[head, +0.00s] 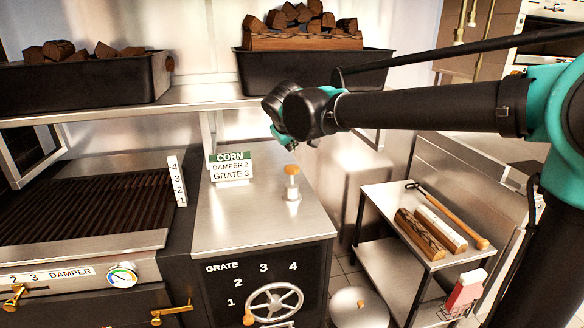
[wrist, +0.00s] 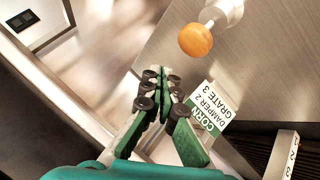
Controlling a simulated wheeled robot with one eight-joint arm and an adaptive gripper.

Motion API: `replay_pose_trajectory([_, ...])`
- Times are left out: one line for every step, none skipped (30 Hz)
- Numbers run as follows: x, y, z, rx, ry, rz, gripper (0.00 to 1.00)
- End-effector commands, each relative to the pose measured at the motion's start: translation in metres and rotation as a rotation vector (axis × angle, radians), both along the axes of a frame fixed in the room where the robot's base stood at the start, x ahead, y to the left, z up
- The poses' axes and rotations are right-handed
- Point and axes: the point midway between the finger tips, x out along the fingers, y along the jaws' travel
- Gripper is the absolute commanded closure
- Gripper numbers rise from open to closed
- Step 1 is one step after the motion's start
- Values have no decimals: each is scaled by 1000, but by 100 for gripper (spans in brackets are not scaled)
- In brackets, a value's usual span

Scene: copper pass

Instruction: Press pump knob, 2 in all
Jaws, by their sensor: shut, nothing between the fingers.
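The pump knob (head: 291,170) is a small orange cap on a pale stem, standing upright on the steel counter (head: 240,212). In the wrist view the orange knob (wrist: 195,40) is at the top, right of centre, with its pale stem behind it. My gripper (head: 288,143) is above the counter, and the knob stands just below it in the head view. In the wrist view my gripper's green fingers (wrist: 163,78) are shut and empty. They point up the picture, lower left of the knob, with a visible gap between.
A sign (head: 231,168) reading CORN, DAMPER 2, GRATE 3 stands left of the knob. A grill (head: 90,215) is at left and a handwheel (head: 275,304) below. A cart (head: 420,255) holds logs at right. Black tubs (head: 300,72) of wood sit on the shelf above.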

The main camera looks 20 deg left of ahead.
Motion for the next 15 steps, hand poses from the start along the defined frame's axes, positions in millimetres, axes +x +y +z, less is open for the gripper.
replay_pose_trajectory([0, 0, -7, 0, 0, 0, 100])
replay_pose_trajectory([0, 0, -10, 0, 0, 0, 100])
replay_pose_trajectory([0, 0, -14, 0, 0, 0, 100])
replay_pose_trajectory([0, 1, -18, 0, 0, 0, 100])
replay_pose_trajectory([0, 0, -20, 0, 0, 0, 100])
replay_pose_trajectory([0, 0, -24, 0, 0, 0, 100])
replay_pose_trajectory([0, 1, -26, 0, 0, 0, 100])
replay_pose_trajectory([0, 0, -28, 0, 0, 0, 100])
replay_pose_trajectory([0, 0, -30, 0, 0, 0, 100])
replay_pose_trajectory([0, 0, -31, 0, 0, 0, 100])
replay_pose_trajectory([0, 0, -32, 0, 0, 0, 100])
replay_pose_trajectory([0, 0, -33, 0, 0, 0, 100])
replay_pose_trajectory([0, 0, -34, 0, 0, 0, 100])
replay_pose_trajectory([0, 0, -34, 0, 0, 0, 100])
replay_pose_trajectory([0, 0, -34, 0, 0, 0, 100])
